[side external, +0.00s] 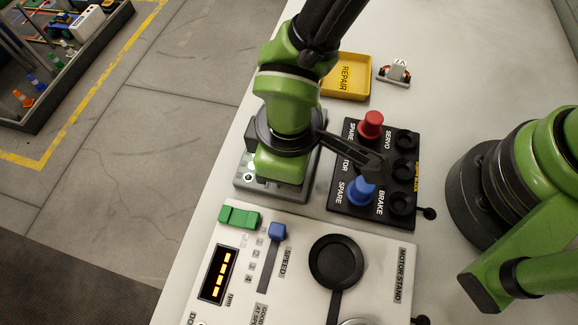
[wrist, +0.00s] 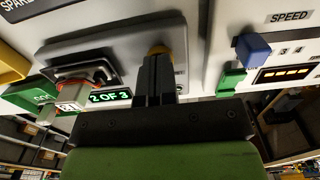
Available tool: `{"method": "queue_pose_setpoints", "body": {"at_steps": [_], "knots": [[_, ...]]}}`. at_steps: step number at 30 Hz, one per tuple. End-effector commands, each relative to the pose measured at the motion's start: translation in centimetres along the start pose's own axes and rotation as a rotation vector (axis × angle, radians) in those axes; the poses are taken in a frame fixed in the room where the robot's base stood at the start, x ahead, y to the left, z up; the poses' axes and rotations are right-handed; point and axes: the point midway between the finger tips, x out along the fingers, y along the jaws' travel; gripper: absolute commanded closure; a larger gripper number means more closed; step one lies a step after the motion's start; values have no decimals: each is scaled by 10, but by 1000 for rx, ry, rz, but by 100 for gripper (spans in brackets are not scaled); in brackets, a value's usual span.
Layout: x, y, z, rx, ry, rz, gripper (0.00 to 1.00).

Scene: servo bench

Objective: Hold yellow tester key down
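The tester (side external: 244,186) is a grey box under my arm in the side external view, mostly covered. In the wrist view its grey panel (wrist: 120,45) carries a lit display (wrist: 110,97) reading "2 OF 3". The yellow tester key (wrist: 159,50) shows just past my fingertips, partly hidden by them. My gripper (wrist: 160,62) has its fingers together, with nothing seen between them. Its tips are at the key; I cannot tell how far the key is pressed. A servo with a reddish part (wrist: 90,80) sits in the tester's dark-framed socket, left of the key.
The motor stand (side external: 375,270) with blue speed slider (side external: 277,231) lies in front. A yellow repair tray (side external: 346,76) and a small white servo (side external: 397,71) stand behind.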

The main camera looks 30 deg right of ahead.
Motion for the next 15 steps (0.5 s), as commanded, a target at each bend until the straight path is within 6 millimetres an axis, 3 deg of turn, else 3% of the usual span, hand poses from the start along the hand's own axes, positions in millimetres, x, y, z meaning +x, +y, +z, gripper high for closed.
{"method": "queue_pose_setpoints", "body": {"at_steps": [15], "knots": [[-44, 0, 0, 0, 2, 0, 100]]}}
